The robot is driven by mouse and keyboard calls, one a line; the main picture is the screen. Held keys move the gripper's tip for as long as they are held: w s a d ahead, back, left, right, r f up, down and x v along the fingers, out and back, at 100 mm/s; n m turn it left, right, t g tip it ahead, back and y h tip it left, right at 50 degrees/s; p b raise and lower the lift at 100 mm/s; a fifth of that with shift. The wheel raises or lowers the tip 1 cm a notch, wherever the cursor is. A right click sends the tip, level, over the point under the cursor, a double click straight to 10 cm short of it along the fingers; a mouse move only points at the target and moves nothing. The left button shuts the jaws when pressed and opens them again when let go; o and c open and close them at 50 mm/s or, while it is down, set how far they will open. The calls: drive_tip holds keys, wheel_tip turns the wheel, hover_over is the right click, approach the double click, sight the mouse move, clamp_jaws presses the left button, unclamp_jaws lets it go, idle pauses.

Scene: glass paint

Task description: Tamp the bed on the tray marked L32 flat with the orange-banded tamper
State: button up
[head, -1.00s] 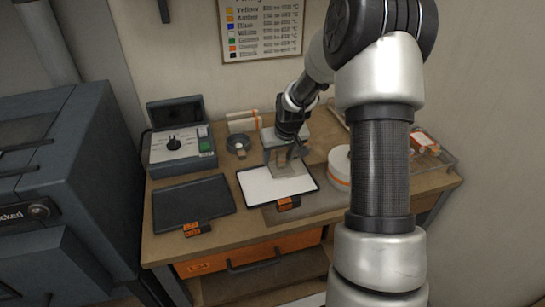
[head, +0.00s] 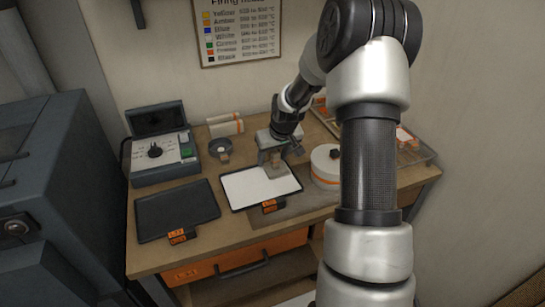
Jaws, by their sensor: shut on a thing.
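A dark-rimmed tray (head: 234,208) holding a white bed (head: 255,188) lies at the middle of the bench, with an orange tag at its front edge. The tag's letters are too small to read. My gripper (head: 272,156) is over the back right part of this tray. It is shut on a grey-beige block that looks like the tamper (head: 277,173). The block's lower end is at or just above the bed; I cannot tell whether it touches. No orange band shows on it. The bed looks white and mostly even.
An empty dark tray (head: 178,210) with orange tags lies to the left. Behind it stand a control box (head: 160,155), a dark round holder (head: 220,148) and white orange-banded bars (head: 225,126). A white round container (head: 325,165) with an orange band is close on the right, before a clear bin (head: 415,158).

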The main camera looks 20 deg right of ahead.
drive_tip(key=shift+f, duration=0.45)
drive_tip(key=shift+f+b, duration=0.3)
drive_tip(key=shift+b, duration=0.25)
idle(0.8)
drive_tip(key=shift+r+p, duration=0.65)
drive_tip(key=shift+r, duration=0.45)
drive_tip(key=shift+r+p, duration=1.25)
drive_tip(key=shift+r, duration=0.8)
